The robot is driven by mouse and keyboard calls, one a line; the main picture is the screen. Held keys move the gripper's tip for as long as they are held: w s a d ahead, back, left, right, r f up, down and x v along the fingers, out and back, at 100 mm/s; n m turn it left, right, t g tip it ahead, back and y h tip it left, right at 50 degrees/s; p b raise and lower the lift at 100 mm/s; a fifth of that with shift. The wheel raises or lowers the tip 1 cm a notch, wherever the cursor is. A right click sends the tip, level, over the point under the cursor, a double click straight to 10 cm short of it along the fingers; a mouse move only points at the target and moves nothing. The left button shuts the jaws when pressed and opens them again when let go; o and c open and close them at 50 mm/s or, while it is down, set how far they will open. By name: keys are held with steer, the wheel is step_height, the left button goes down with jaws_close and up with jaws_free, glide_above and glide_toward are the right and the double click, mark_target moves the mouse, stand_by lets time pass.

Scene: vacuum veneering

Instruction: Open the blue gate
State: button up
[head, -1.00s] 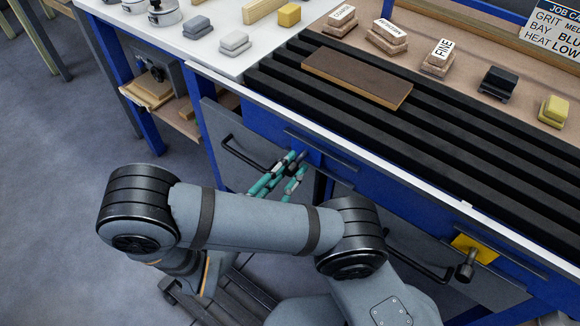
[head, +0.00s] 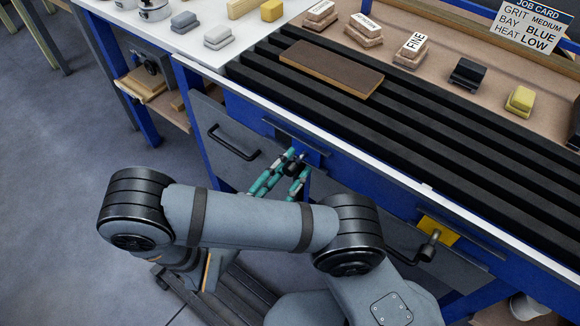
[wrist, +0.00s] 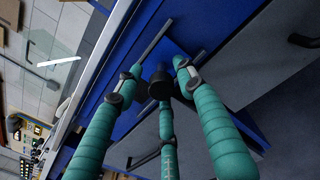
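The blue gate (head: 313,150) is a small blue plate on the bench front, under a grey bar, with a dark knob. In the wrist view the round black knob (wrist: 160,84) stands out toward my palm. My gripper (head: 291,161) has three teal segmented fingers pointing at the blue gate. In the wrist view my gripper (wrist: 157,82) has its fingertips spread around the knob, with gaps on both sides; firm contact does not show. The fingers partly hide the knob and plate in the head view.
A yellow gate (head: 438,230) with a black knob is farther right on the bench front. A grey panel with a black handle (head: 234,143) is left of my gripper. Above are a black slatted bed (head: 440,135), a brown board (head: 331,70) and a job card (head: 532,27).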

steer(key=shift+o, duration=0.3)
steer(key=v, duration=1.2)
steer(key=x, duration=1.2)
steer(key=shift+w+a+f, duration=0.1)
steer(key=shift+w+a, duration=0.15)
steer(key=shift+a, duration=0.05)
steer(key=shift+d, duration=0.1)
